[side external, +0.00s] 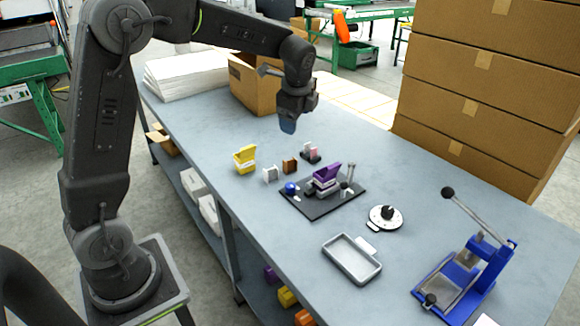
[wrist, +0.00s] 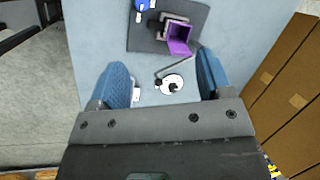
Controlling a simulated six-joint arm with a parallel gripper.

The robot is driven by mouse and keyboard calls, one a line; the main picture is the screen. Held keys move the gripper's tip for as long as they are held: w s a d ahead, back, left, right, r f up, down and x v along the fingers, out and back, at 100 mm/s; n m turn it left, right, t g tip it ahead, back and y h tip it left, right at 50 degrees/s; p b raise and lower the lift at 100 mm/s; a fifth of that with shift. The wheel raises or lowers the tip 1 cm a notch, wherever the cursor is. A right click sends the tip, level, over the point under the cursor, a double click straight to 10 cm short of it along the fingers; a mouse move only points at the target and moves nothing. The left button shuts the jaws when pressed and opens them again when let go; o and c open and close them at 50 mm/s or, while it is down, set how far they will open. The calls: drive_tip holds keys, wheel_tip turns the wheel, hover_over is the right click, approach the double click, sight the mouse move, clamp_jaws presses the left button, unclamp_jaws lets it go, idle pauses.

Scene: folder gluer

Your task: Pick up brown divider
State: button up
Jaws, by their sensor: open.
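The brown divider (side external: 290,165) is a small block standing on the blue-grey table in the side view, between a white divider (side external: 270,174) and a pink one in a dark holder (side external: 311,152). My gripper (side external: 288,126) is raised above the table, behind the small parts in the side view, with its blue fingertips pointing down. I do not see the brown divider in the wrist view.
A yellow box (side external: 245,158) stands left of the dividers. A black fixture plate (side external: 310,208) with a purple box (side external: 327,174) lies in front. A round white device (side external: 386,217), a grey tray (side external: 351,259) and a blue lever press (side external: 467,275) stand to the right. Stacked cartons (side external: 490,80) rise behind.

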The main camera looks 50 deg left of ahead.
drive_tip(key=w+a+f+m+g+y, duration=0.1)
drive_tip(key=w+a+f+m, duration=0.25)
drive_tip(key=f, duration=0.25)
drive_tip(key=w+a+f+m+g, duration=0.1)
drive_tip(key=w+a+f+m, duration=0.1)
drive_tip(key=w+a+f, duration=0.25)
hover_over(290, 161)
drive_tip(key=d, duration=0.2)
drive_tip(key=shift+m, duration=0.25)
drive_tip(key=f, duration=0.8)
drive_tip(key=shift+s+f, duration=0.2)
drive_tip(key=shift+f, duration=0.15)
drive_tip(key=shift+w+x, duration=0.2)
drive_tip(key=shift+x, duration=2.7)
drive_tip(key=shift+c, duration=0.2)
drive_tip(key=c, duration=1)
drive_tip(key=shift+o, duration=0.2)
drive_tip(key=shift+r, duration=0.1)
